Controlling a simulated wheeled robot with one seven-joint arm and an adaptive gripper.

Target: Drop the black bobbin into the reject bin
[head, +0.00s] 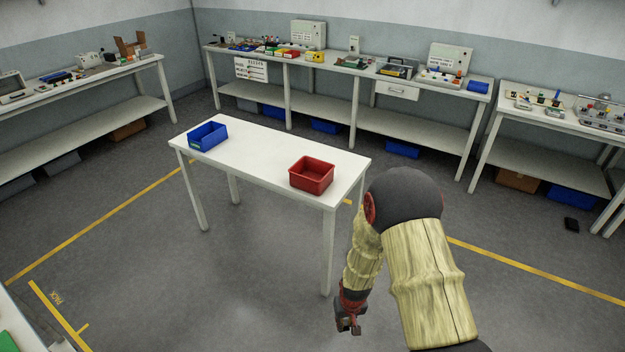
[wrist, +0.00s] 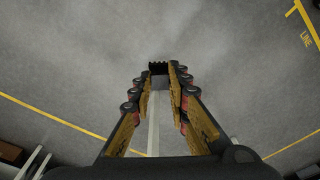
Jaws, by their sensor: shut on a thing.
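My gripper (head: 348,328) hangs low in the head view, in front of and below the white table's right end. In the wrist view its two fingers (wrist: 159,82) are closed on a small dark piece, the black bobbin (wrist: 158,67), at the fingertips. Most of the bobbin is hidden by the fingers, and I cannot make it out in the head view. A red open bin (head: 311,176) stands on the right part of the table. A blue open bin (head: 208,137) stands at its left end. I cannot read which one is marked reject.
The white table (head: 255,155) is bare between the bins; its near right leg (head: 328,255) stands close to my arm. Cluttered workbenches (head: 340,70) line the walls. Grey floor with yellow lines lies open around the table.

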